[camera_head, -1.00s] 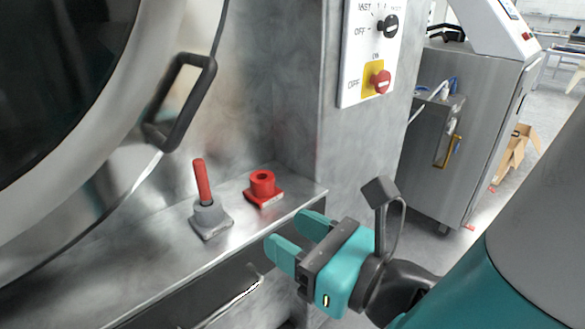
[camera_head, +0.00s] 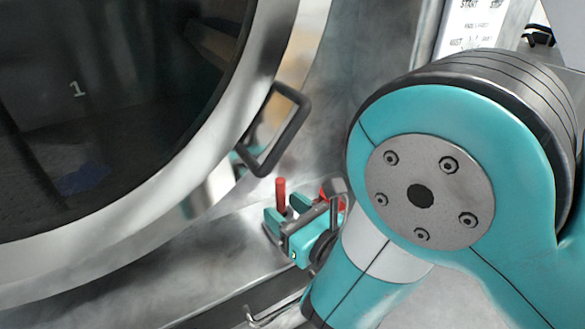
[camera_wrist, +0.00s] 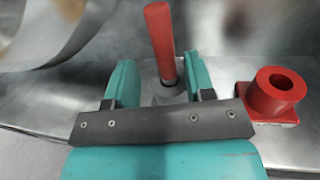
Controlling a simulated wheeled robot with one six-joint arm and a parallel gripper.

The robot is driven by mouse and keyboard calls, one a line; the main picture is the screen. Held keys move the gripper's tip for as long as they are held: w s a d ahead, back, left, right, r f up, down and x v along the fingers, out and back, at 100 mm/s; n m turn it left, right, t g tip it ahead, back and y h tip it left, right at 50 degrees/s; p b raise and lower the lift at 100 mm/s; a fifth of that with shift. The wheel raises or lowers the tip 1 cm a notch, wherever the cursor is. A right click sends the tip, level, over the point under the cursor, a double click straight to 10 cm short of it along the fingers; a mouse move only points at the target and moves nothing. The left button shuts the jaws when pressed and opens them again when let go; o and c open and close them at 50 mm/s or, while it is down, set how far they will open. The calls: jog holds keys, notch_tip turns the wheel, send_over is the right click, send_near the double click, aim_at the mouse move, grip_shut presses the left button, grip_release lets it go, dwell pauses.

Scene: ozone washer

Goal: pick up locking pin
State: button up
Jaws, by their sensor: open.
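The locking pin (camera_wrist: 161,45) is a red rod standing nearly upright on the steel ledge. In the head view the pin (camera_head: 281,194) shows its red upper part; its grey holder is mostly hidden by my gripper. My gripper (camera_wrist: 155,82) is open, with teal fingers low on either side of the pin in the wrist view. I cannot tell whether a finger touches it. My gripper also shows in the head view (camera_head: 284,215), just in front of the pin.
A red ring-shaped socket (camera_wrist: 272,95) stands close to the right of my gripper. The washer's round door (camera_head: 235,120) with its dark handle (camera_head: 291,135) rises behind and to the left. The steel ledge (camera_head: 150,255) is clear on the left.

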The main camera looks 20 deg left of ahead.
jog(key=shift+w+a+r, duration=0.2)
jog(key=shift+w+r, duration=0.05)
jog(key=shift+w, duration=0.25)
jog(key=shift+w+f+p, duration=0.15)
jog(key=shift+w+p, duration=0.1)
jog(key=shift+p, duration=0.05)
jog(key=shift+s+a, duration=0.1)
jog(key=shift+a, duration=0.1)
jog(key=shift+c, duration=0.7)
jog(key=shift+a, duration=0.1)
grip_shut()
